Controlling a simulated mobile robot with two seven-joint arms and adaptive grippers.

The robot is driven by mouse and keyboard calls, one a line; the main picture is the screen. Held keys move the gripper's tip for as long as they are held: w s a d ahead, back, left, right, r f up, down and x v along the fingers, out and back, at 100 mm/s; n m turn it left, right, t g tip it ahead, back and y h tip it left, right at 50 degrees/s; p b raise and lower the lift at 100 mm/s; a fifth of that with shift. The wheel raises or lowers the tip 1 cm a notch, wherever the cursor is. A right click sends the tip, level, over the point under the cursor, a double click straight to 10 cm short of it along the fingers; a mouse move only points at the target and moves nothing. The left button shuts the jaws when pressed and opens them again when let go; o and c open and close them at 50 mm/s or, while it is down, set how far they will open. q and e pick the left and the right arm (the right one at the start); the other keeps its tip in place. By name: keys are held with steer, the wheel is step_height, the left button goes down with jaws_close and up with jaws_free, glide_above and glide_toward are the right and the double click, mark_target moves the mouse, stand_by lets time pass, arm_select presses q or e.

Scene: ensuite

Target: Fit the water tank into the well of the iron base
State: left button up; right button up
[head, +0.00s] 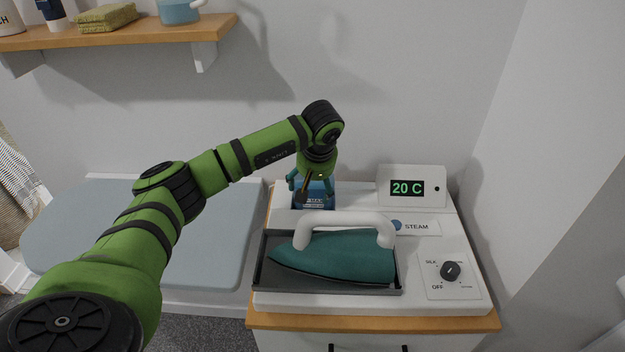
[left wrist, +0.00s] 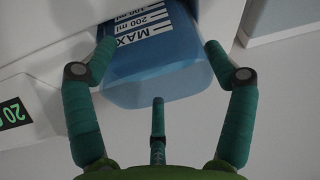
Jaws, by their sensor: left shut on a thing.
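The blue translucent water tank (head: 314,197) stands at the back left of the white iron base (head: 283,221). My left gripper (head: 313,190) reaches down on it from above, with its fingers around it. In the left wrist view the tank (left wrist: 160,72) shows its MAX and ml marks between the green fingers of my left gripper (left wrist: 160,62). The gripper is shut on the tank. The tank's lower end is hidden, so I cannot tell how deep it sits in the well. My right gripper is not in view.
A teal iron (head: 345,258) with a white handle lies in the dark tray (head: 262,272) at the front of the base. A display (head: 408,188) reads 20 C, and a dial (head: 450,271) points near OFF. A pale blue padded board (head: 215,255) lies left. A wooden shelf (head: 130,32) hangs above.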

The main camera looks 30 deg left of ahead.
arm_select(q)
steer(key=o, duration=1.5)
steer(key=shift+c, duration=0.2)
steer(key=shift+r, duration=0.35)
steer(key=b+v, duration=0.3)
steer(key=v, duration=0.8)
steer(key=shift+d+r, duration=0.2)
steer(key=shift+s, duration=0.1)
